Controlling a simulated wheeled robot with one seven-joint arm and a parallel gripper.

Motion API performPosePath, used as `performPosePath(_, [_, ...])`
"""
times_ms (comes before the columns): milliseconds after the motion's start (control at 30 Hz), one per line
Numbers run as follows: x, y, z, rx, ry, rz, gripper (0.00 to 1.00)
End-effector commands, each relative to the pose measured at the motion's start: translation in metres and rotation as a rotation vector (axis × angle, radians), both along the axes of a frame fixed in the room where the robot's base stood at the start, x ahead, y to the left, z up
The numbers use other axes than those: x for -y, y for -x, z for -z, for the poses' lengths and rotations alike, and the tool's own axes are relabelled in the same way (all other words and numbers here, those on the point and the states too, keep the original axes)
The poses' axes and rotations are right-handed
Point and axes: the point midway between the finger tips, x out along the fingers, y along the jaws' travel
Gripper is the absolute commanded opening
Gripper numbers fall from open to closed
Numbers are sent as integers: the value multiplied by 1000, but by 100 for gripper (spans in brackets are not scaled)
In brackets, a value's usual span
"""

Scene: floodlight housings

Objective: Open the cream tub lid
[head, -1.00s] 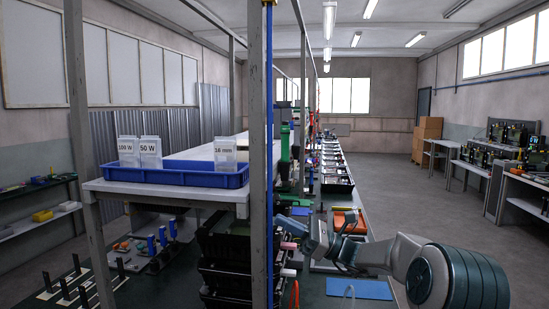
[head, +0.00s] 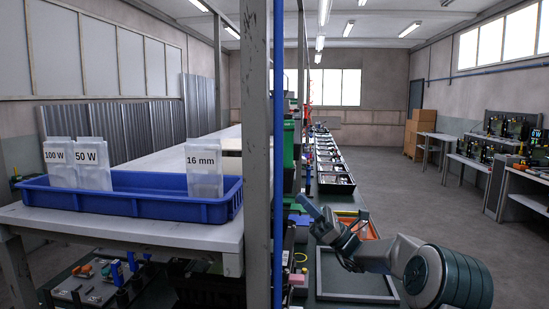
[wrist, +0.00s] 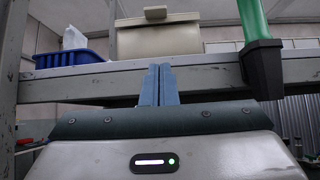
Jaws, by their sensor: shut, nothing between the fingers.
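The cream tub (wrist: 160,40) stands on the shelf, seen from low in front in the wrist view. Its lid (wrist: 184,17) lies across the top and looks down, with a small tab handle (wrist: 155,12) at its middle. My gripper (wrist: 160,68) is shut and empty, its blue fingers pointing up just below and in front of the tub, apart from it in the picture. In the head view my gripper (head: 303,202) is raised at the right of the grey post. I cannot make out the tub in the head view.
A grey shelf edge (wrist: 110,80) runs across behind my fingers. A black holder with a green part (wrist: 262,62) hangs at the right of the tub. A blue tray (head: 180,207) with labelled bags is on the shelf. A grey post (head: 257,150) stands beside my arm.

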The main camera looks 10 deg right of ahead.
Motion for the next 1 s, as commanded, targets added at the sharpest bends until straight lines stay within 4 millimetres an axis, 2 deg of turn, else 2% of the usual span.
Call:
performPosePath(167, [-11, -3, -10, 1, 3, -5, 0])
performPosePath(600, [-70, -22, -73, 2, 2, -6, 0])
performPosePath(800, [-68, -23, -101, 1, 1, 1, 0])
performPosePath(1000, [-68, -23, -111, 0, 1, -1, 0])
